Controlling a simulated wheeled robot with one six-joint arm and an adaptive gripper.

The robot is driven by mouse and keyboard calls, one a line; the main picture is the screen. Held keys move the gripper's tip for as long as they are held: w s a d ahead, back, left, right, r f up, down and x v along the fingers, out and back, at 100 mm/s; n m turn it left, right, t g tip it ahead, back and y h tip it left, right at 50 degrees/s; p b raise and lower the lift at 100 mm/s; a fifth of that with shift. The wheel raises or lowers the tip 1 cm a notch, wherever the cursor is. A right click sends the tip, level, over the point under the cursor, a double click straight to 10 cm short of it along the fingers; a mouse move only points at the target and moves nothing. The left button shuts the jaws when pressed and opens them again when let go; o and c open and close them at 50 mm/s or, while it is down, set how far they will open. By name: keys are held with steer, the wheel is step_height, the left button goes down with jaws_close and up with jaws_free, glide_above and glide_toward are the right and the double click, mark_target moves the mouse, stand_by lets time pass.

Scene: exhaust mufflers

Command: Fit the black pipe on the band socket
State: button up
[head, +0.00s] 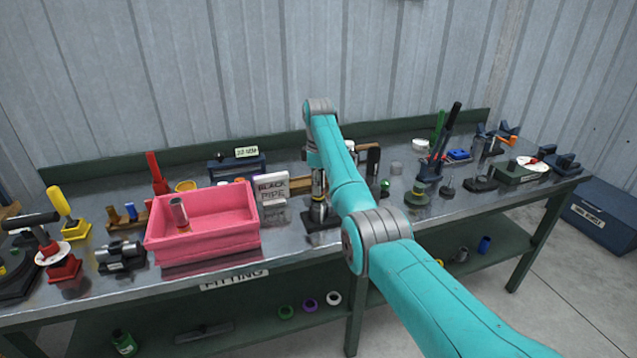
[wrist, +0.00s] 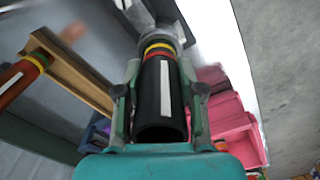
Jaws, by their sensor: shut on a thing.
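My gripper (wrist: 160,72) is shut on the black pipe (wrist: 150,103), which has a white stripe along its side; its open near end faces the wrist camera. The pipe's far end meets the band socket (wrist: 160,45), a grey metal fitting with yellow and red bands, in the wrist view. The two look roughly in line; how far one sits over the other is hidden. In the head view the socket (head: 319,208) stands upright on a dark base (head: 322,224) below my gripper (head: 317,182), with the pipe mostly hidden by my arm.
A pink bin (head: 205,240) holding a short tube (head: 179,213) stands left of the socket. A "BLACK PIPE" sign (head: 271,187) is close beside it. A wooden rack (wrist: 75,75) and red pipe (wrist: 22,78) lie left in the wrist view. Several tools crowd the bench's right side.

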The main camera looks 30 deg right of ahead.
steer(key=shift+f, duration=0.75)
steer(key=o, duration=1.1)
steer(key=shift+o, duration=0.2)
steer(key=shift+r, duration=0.1)
steer(key=shift+r, duration=3.7)
